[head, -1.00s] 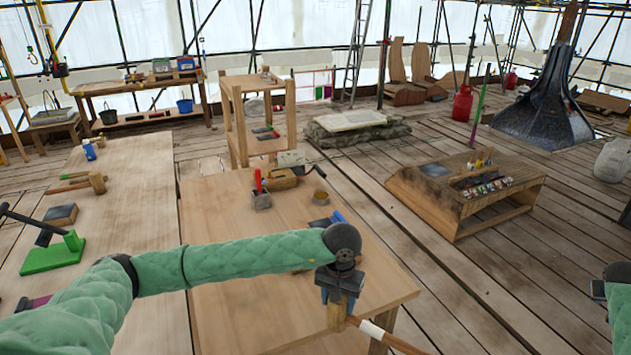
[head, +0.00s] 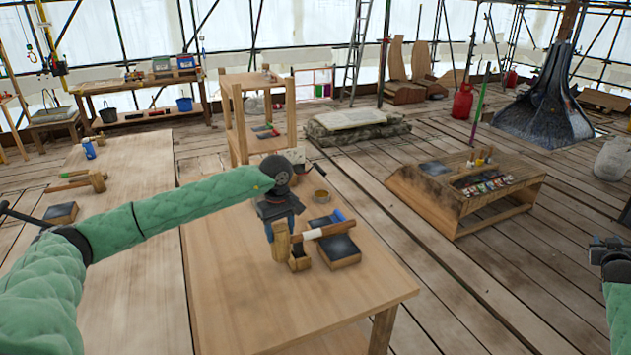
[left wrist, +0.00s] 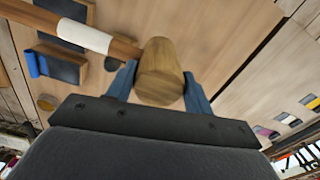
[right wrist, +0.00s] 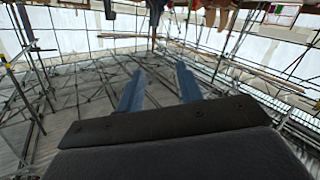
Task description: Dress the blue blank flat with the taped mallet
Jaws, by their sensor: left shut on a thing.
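The taped mallet has a wooden head (head: 281,242) and a brown handle with a white tape band (head: 313,234). My left gripper (head: 279,222) is shut on the mallet head, above the near table. In the left wrist view the head (left wrist: 160,72) sits between the blue fingers. The handle points right in the head view, across a dark-topped wooden block (head: 340,250). A blue piece (head: 341,215) lies just behind the handle; it also shows in the left wrist view (left wrist: 35,64). I cannot tell its full shape. My right gripper (head: 609,252) is open and empty (right wrist: 158,88).
The near table (head: 250,310) is clear at its front. A small cup (head: 321,196) stands behind the blue piece. A wooden bench with jars (head: 465,190) is to the right. Another mallet (head: 97,181) lies on the left table.

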